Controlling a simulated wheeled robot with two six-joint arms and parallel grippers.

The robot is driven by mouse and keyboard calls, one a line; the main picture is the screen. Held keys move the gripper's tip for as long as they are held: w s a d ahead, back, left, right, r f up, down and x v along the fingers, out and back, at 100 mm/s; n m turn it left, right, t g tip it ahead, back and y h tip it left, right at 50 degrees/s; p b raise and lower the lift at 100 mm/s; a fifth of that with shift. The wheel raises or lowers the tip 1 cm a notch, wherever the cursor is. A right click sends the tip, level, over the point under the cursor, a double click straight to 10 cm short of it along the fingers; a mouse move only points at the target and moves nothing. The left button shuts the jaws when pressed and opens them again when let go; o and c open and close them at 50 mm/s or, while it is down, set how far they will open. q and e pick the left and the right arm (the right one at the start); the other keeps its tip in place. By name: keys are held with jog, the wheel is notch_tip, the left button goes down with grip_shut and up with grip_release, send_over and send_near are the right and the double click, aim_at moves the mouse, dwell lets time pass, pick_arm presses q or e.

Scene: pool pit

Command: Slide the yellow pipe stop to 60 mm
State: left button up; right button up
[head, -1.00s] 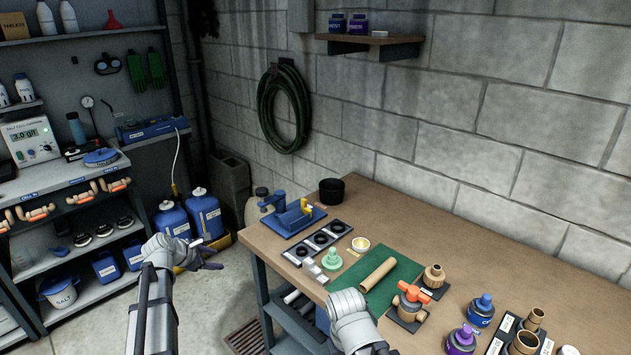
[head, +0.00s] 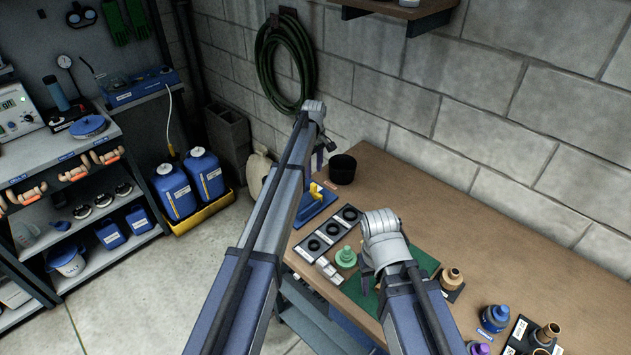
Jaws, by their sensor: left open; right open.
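The yellow pipe stop (head: 316,189) sits on the blue jig (head: 317,208) at the back left of the bench. My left arm covers the jig's left part, and any scale marks are too small to read. My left gripper (head: 322,150) is open and lies above and behind the stop in the picture, apart from it. My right gripper (head: 368,268) is open, low over the green mat (head: 424,261), to the right of the jig; its fingertips are mostly hidden by its own wrist.
A black cup (head: 342,170) stands behind the jig. A row of black ring holders (head: 331,230) and a green fitting (head: 346,257) lie in front of it. Brown and blue fittings (head: 495,318) stand at the right. The bench's back right (head: 500,240) is clear.

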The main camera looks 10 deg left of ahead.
aim_at(314, 184)
pick_arm(q)
jog(key=shift+w+f+b, duration=0.1)
jog(key=shift+f+b, duration=0.45)
jog(key=shift+f, duration=0.2)
notch_tip(314, 184, down, 6)
jog(key=b, duration=0.6)
jog(key=shift+a+f, duration=0.1)
jog(key=shift+f, duration=0.1)
pick_arm(e)
notch_tip(314, 184, down, 8)
jog(key=shift+r, duration=0.1)
pick_arm(q)
jog(key=shift+c, duration=0.2)
grip_shut()
